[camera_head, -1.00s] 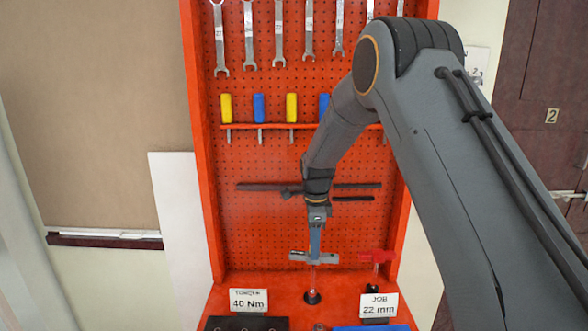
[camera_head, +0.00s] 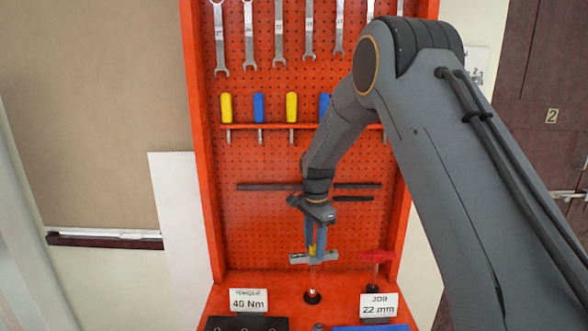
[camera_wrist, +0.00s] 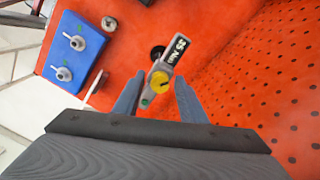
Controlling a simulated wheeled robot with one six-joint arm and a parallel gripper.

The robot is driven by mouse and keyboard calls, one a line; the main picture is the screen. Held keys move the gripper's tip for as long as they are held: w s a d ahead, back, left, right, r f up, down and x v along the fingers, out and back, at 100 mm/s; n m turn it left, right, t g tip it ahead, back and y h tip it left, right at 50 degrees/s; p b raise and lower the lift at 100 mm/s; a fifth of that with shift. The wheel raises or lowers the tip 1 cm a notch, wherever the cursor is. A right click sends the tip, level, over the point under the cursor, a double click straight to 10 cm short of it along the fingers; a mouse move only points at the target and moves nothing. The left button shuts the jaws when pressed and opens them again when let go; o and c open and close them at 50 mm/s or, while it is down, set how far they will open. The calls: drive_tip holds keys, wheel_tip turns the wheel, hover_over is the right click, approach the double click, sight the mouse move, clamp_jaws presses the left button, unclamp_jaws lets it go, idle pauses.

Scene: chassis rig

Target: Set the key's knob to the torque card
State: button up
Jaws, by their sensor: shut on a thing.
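The torque key (camera_head: 318,258) stands upright on the bench. Its grey T-shaped handle has a label, seen in the wrist view (camera_wrist: 178,50), that seems to read 25 Nm. Its yellow knob (camera_wrist: 159,79) has a dark mark and sits between my gripper's two fingers (camera_wrist: 158,92). In the head view my gripper (camera_head: 314,247) points down over the handle, shut on the knob. The torque card (camera_head: 249,299) reads 40 Nm and stands at the front left of the bench.
The job card (camera_head: 378,305) reads 22 mm. A red-handled tool (camera_head: 376,256) stands right of the key. A blue block (camera_wrist: 75,48) holds silver sockets. The pegboard (camera_head: 290,225) is close behind the key.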

drive_tip(key=m, duration=0.4)
drive_tip(key=shift+p, duration=0.35)
drive_tip(key=shift+c, duration=1.2)
drive_tip(key=m, duration=0.3)
drive_tip(key=shift+m, duration=0.3)
drive_tip(key=shift+o, duration=0.3)
drive_tip(key=shift+m, duration=0.6)
drive_tip(key=o, duration=0.4)
